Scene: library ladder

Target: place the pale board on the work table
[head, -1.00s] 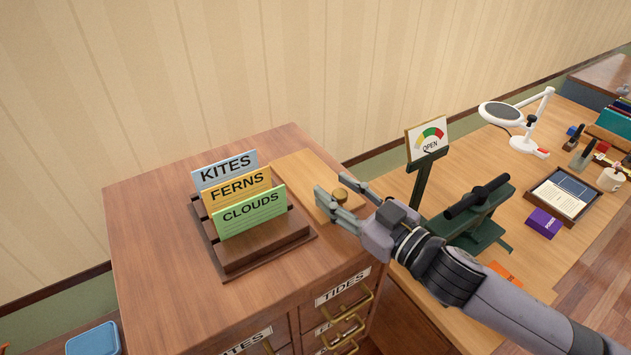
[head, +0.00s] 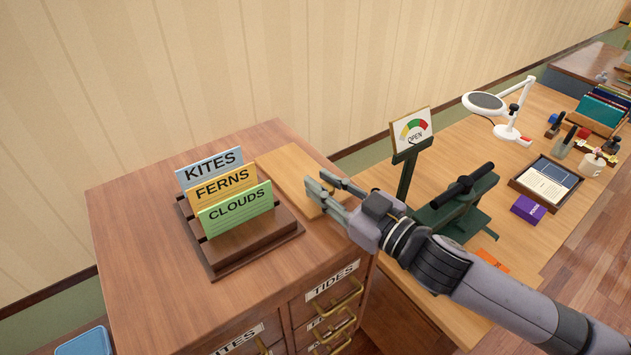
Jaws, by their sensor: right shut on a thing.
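The pale board (head: 287,168) lies on top of the wooden card cabinet (head: 140,228), behind and right of the card stand. My right gripper (head: 322,184) reaches in from the right over the board's near right end. It is shut on the board's small knob, which its fingers now mostly hide. The board looks flat on the cabinet top; I cannot see any gap beneath it. The work table (head: 455,143) stands right of the cabinet, with its top lower. My left gripper is not in view.
The card stand (head: 250,240) holds KITES, FERNS and CLOUDS cards. Bare tabletop shows behind the press.

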